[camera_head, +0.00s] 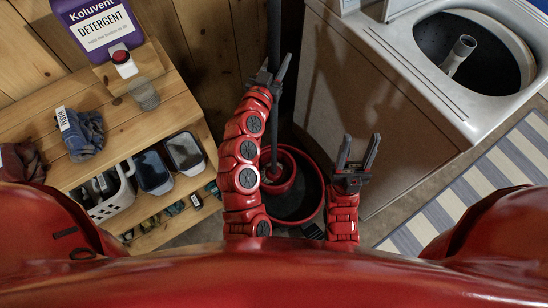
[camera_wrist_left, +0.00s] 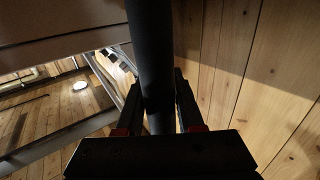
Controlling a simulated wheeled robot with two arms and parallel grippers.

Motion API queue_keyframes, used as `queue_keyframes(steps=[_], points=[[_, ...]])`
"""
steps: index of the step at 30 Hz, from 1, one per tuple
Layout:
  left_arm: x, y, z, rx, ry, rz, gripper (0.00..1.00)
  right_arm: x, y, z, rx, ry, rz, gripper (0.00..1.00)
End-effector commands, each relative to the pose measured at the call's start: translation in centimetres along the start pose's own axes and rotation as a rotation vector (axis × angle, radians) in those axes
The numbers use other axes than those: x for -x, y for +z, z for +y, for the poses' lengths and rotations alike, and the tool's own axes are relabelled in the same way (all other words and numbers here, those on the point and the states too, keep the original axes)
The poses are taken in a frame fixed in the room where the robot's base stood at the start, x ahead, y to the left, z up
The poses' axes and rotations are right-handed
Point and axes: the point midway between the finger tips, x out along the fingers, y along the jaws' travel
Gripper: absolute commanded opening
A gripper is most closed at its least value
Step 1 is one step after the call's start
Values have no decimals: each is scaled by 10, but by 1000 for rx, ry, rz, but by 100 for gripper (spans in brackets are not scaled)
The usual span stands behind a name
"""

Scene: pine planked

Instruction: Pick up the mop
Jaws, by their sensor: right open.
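The mop (camera_head: 274,25) stands upright as a dark pole between the wooden shelf and the washing machine. Its lower end goes down into a round red and black bucket (camera_head: 318,190), and the mop head is hidden there. My left gripper (camera_head: 275,68) is at the pole, high above the bucket. In the left wrist view the dark pole (camera_wrist_left: 149,40) runs between the fingers of the left gripper (camera_wrist_left: 160,85), which lie close against both its sides. My right gripper (camera_head: 358,152) is open and empty, to the right of the pole above the bucket's right side.
An open washing machine (camera_head: 375,100) stands close on the right. A striped rug (camera_head: 470,195) lies on the floor at the far right.

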Motion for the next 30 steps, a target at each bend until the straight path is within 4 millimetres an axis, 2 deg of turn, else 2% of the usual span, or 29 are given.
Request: queue_keyframes(steps=[1, 5, 6, 17, 20, 30], points=[[0, 0, 0, 0, 0, 0, 26, 0, 0, 0, 0, 0, 0, 50], [0, 0, 0, 0, 0, 0, 2, 0, 0, 0, 0, 0, 0, 50], [0, 0, 0, 0, 0, 0, 0, 0, 0, 0, 0, 0, 0, 50], [0, -4, 0, 0, 0, 2, 0, 0, 0, 0, 0, 0, 0, 50], [0, -16, 0, 0, 0, 6, 0, -1, 0, 0, 0, 0, 0, 50], [0, -82, 0, 1, 0, 6, 0, -3, 0, 0, 0, 0, 0, 50]])
